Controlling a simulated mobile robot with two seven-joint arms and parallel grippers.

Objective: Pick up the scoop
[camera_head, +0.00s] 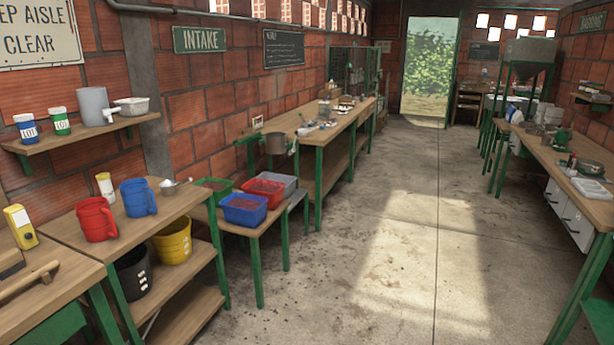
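A small pale metal scoop-like thing (170,187) lies near the right back edge of the wooden bench (150,222) at the left. Its short handle seems to point to the right. It lies just right of a blue jug (138,198). A second pale, bowl-like thing (132,106) with what may be a handle sits on the wall shelf (85,137). I cannot tell for sure which of the two is the scoop. Neither of my grippers is in view.
A red jug (97,220) and a white bottle (105,187) stand on the left bench. A yellow bucket (173,243) and black bucket (134,272) stand below. Blue (245,209), red (263,192) and green crates adjoin it on a lower table. The concrete aisle (400,230) is clear.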

